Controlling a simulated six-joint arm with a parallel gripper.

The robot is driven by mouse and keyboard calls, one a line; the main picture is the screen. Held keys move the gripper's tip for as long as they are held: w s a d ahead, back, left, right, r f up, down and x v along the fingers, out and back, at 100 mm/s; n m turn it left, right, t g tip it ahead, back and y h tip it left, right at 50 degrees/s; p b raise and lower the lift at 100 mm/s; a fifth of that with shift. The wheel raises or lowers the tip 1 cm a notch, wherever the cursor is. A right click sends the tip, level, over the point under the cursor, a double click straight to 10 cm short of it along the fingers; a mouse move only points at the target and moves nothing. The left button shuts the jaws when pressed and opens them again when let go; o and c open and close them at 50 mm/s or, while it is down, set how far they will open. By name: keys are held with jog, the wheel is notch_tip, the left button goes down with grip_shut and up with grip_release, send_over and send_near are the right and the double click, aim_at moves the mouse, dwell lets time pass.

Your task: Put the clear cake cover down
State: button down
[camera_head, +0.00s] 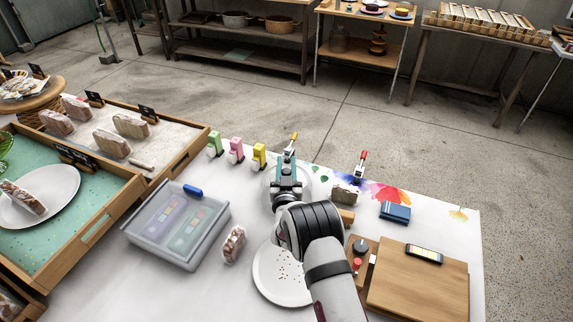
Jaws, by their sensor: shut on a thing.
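My gripper (287,172) is over the far middle of the white table, seen from behind, and it is shut. The clear cake cover (270,187) shows only as a faint, pale round outline around and below the gripper, and my wrist hides most of it. I cannot tell whether its rim touches the table. A white round plate (268,287) with dark crumbs lies nearer, partly behind my arm.
A grey translucent box (172,232) and a wrapped loaf slice (233,244) are left of the plate. Small green, pink and yellow items (237,151) stand beyond. A wooden board (425,290) and blue box (395,212) are right. Wooden trays (188,150) edge the left.

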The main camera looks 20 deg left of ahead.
jog(key=c, duration=0.6)
grip_release()
jog(key=shift+f, duration=0.1)
